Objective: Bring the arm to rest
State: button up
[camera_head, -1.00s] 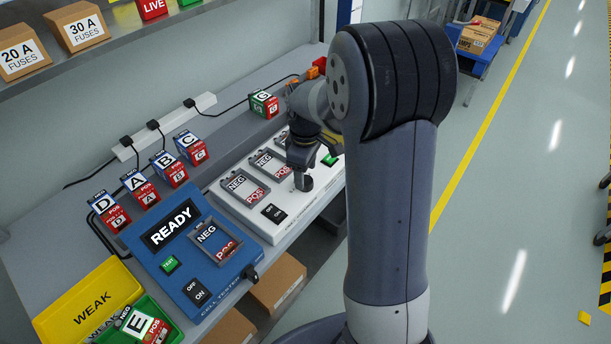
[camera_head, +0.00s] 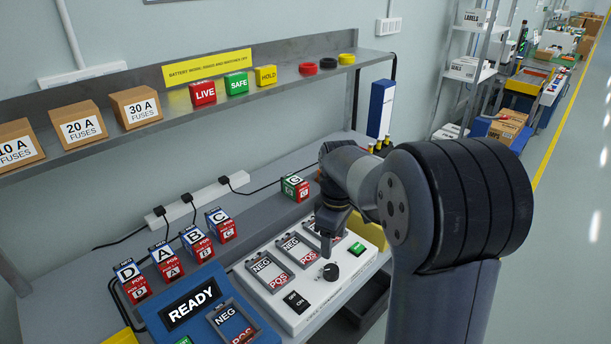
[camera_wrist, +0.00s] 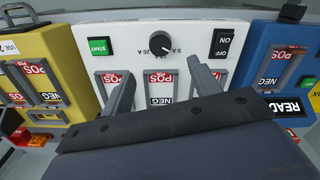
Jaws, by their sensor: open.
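My gripper (camera_head: 327,246) hangs over the white panel (camera_head: 262,302) with its NEG/POS slots, just behind the round black knob (camera_head: 330,271). In the wrist view my gripper (camera_wrist: 160,92) shows two fingers spread apart with nothing between them. The knob (camera_wrist: 163,52) is beyond the fingertips and apart from them, its pointer turned toward a printed scale. A green START button (camera_wrist: 102,46) and a black ON/OFF switch (camera_wrist: 226,43) are on the same panel. The slots that show on the panel look empty.
The blue READY tester (camera_head: 192,304) stands to the left. Batteries D (camera_head: 133,283), A (camera_head: 167,262), B (camera_head: 197,243), C (camera_head: 221,225) and G (camera_head: 295,188) stand behind the devices. A shelf (camera_head: 180,106) with fuse boxes (camera_head: 135,107) runs above. A yellow device (camera_wrist: 50,70) borders the white panel.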

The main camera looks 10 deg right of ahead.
aim_at(332, 268)
notch_tip(332, 268, down, 10)
jog(key=shift+f, duration=0.15)
dwell(0.4)
jog(key=shift+r, duration=0.2)
